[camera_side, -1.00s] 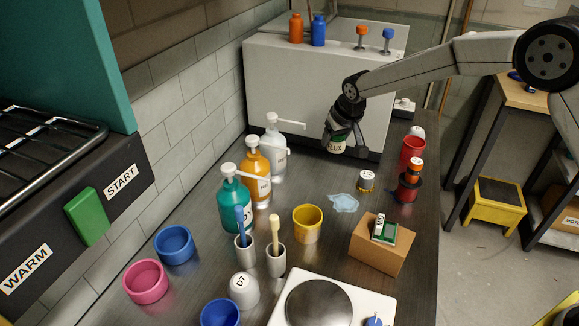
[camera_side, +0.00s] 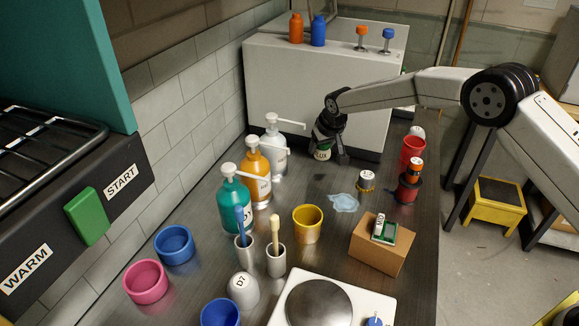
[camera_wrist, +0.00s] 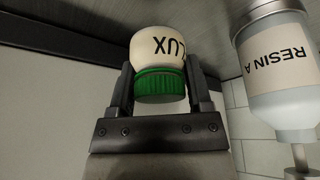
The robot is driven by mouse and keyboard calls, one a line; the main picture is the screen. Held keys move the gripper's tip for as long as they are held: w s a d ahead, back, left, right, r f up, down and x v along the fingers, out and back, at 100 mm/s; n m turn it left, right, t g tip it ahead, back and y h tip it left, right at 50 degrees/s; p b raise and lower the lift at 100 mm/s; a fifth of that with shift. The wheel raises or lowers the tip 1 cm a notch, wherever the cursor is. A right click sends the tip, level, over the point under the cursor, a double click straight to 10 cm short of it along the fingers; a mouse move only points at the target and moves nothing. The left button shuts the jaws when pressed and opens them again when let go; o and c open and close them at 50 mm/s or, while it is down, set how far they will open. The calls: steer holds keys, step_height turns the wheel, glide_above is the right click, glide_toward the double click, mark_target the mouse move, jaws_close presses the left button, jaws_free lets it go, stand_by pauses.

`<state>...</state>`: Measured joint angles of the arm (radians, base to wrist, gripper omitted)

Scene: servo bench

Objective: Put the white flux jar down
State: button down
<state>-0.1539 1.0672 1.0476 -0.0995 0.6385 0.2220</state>
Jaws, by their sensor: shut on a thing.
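The white flux jar (camera_wrist: 158,50) has a ribbed green lid (camera_wrist: 160,84) and black lettering. My gripper (camera_wrist: 160,75) is shut on it, with one dark finger on each side. In the wrist view the jar is upside down in the picture, its lid towards the gripper's palm. In the side view my gripper (camera_side: 329,138) holds the jar (camera_side: 322,153) at the back of the bench, in front of the large white box. I cannot tell whether the jar's base touches the bench top.
A white pump bottle (camera_side: 274,150) stands just left of my gripper; its RESIN A label shows in the wrist view (camera_wrist: 280,55). Orange (camera_side: 256,175) and teal (camera_side: 235,205) pump bottles stand nearer. A light blue puddle (camera_side: 344,203) lies in front. The white box (camera_side: 300,85) is behind.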

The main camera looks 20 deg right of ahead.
mark_target(320, 154)
steer(key=shift+w+f, duration=0.15)
steer(key=shift+f, duration=1.55)
steer(key=shift+f, duration=0.1)
jaws_free()
steer(key=v, duration=1.2)
